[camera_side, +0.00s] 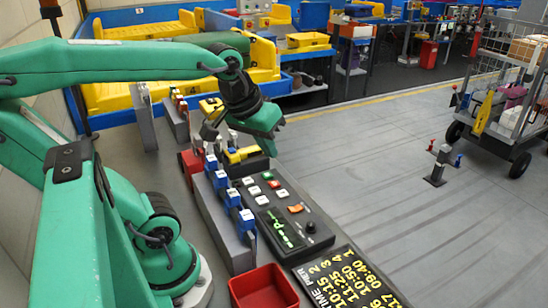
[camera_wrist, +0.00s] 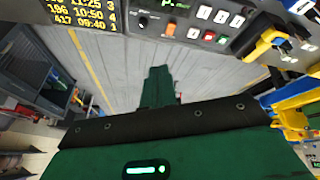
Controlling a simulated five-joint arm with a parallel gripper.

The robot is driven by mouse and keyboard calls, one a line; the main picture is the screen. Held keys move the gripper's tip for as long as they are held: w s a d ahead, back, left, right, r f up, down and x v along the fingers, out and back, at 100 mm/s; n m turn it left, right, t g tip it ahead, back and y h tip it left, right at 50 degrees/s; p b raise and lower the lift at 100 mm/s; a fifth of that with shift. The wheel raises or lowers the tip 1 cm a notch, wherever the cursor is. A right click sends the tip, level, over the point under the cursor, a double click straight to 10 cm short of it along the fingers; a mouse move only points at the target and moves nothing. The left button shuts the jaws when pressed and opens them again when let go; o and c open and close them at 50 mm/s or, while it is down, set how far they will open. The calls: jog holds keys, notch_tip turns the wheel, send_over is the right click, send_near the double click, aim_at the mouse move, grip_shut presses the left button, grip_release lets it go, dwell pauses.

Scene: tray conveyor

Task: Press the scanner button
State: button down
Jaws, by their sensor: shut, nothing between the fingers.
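A dark control panel (camera_side: 285,215) lies on the bench, with several white buttons, a red button (camera_side: 273,184), an orange switch (camera_side: 295,208), a black knob (camera_side: 311,227) and a green-lit display (camera_side: 283,229). I cannot tell which one is the scanner button. My green gripper (camera_side: 271,148) is shut and empty, above the far end of the panel and apart from its buttons. In the wrist view my gripper (camera_wrist: 159,75) points over the grey floor; the panel (camera_wrist: 190,14) shows at the top, with its red button (camera_wrist: 208,36).
A yellow device (camera_side: 242,154) stands just left of my gripper. Several blue-topped units (camera_side: 232,198) line a grey rail beside the panel. A red bin (camera_side: 263,290) and a timetable board (camera_side: 350,283) are nearer.

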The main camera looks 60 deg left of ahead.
jog(key=w+a+r+n+g, duration=0.2)
jog(key=w+a+n, duration=0.2)
jog(key=a+n, duration=0.45)
jog(key=n+g, duration=0.3)
jog(key=n, duration=2)
send_over(231, 150)
jog(key=shift+m+h, duration=0.25)
jog(key=shift+h, duration=0.05)
jog(key=shift+w+f, duration=0.1)
jog(key=shift+f, duration=2.15)
notch_tip(231, 150, down, 14)
jog(key=shift+f, duration=0.1)
